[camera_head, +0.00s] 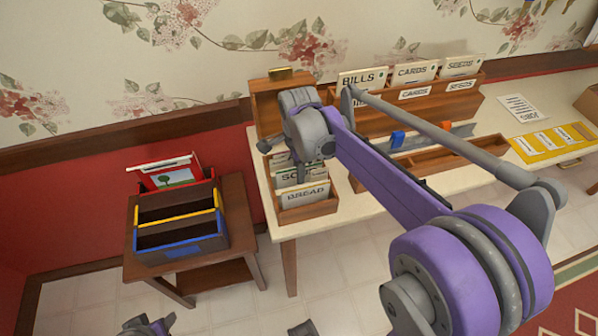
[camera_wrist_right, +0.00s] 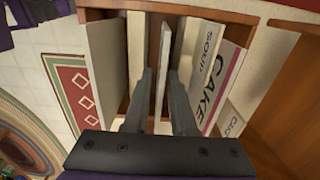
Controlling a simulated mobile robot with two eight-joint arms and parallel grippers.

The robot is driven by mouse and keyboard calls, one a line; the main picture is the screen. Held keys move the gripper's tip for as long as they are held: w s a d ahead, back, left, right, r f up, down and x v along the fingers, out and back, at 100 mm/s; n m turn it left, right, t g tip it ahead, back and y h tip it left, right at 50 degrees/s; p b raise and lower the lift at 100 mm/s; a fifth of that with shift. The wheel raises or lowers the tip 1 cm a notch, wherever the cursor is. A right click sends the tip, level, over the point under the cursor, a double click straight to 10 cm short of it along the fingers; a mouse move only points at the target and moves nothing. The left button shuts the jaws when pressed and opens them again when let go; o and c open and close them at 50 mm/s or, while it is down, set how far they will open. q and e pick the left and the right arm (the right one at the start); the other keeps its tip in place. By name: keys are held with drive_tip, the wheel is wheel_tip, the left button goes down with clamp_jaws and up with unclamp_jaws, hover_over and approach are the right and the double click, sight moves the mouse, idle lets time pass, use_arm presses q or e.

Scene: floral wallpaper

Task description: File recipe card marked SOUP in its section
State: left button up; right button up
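The wooden recipe box (camera_head: 309,212) stands at the left end of the cream table. It holds upright dividers, with a BREAD divider (camera_head: 305,195) in front and one that seems to read SOUP (camera_head: 292,178) behind it. My right gripper (camera_head: 298,172) reaches down into the box. In the right wrist view, a thin pale card (camera_wrist_right: 163,50) stands edge-on between the two fingers (camera_wrist_right: 161,80), with narrow gaps beside it. A SOUP divider (camera_wrist_right: 205,50) and a CAKE divider (camera_wrist_right: 222,80) stand to the right. My left gripper (camera_head: 145,327) shows only partly at the bottom left; its fingers are unclear.
A wooden organizer (camera_head: 402,118) with BILLS, CARDS and SEEDS files stands behind. A long wooden tray (camera_head: 440,160) is to the right. A low side table (camera_head: 240,215) at the left carries a tiered coloured rack (camera_head: 180,250). Papers lie at the table's right.

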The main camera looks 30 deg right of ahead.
wheel_tip(320, 180, up, 11)
drive_tip(key=shift+f+p, duration=0.15)
drive_tip(key=shift+p, duration=0.35)
idle(0.3)
drive_tip(key=s+a+f+n+t+p, duration=0.2)
drive_tip(key=s+a+f+n, duration=0.1)
drive_tip(key=s+n, duration=0.5)
drive_tip(key=s+a+f+n+t+p, duration=0.3)
drive_tip(key=s+n, duration=0.5)
drive_tip(key=n, duration=0.4)
drive_tip(key=shift+a+f+n, duration=0.4)
drive_tip(key=shift+a+f, duration=0.05)
drive_tip(key=shift+f, duration=0.05)
drive_tip(key=shift+w, duration=0.1)
